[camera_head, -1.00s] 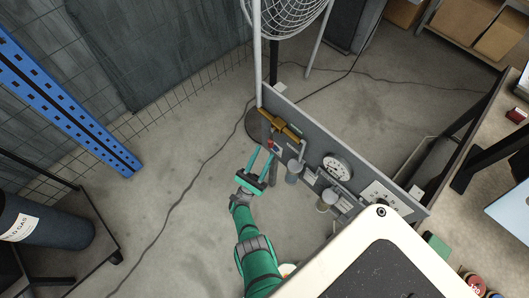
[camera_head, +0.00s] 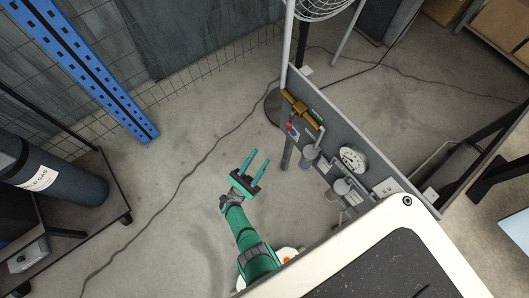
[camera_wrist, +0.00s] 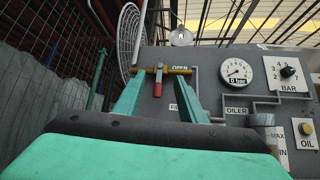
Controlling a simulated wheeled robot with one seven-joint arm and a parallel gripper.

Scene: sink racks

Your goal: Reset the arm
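My gripper (camera_head: 257,163) is open and empty in the head view, at the end of my green arm, over bare floor. Its fingers point up and right, to the left of a grey panel (camera_head: 375,148) and apart from it. In the wrist view, the two green fingers (camera_wrist: 165,92) stand apart in front of the panel, with nothing between them but the background. The valve also shows in the head view (camera_head: 300,106).
The panel carries a pressure gauge (camera_head: 353,157) and cups. A fan (camera_head: 318,8) stands behind it. A blue post (camera_head: 92,72) and a gas cylinder on a cart (camera_head: 50,180) are at left. A workbench is at right.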

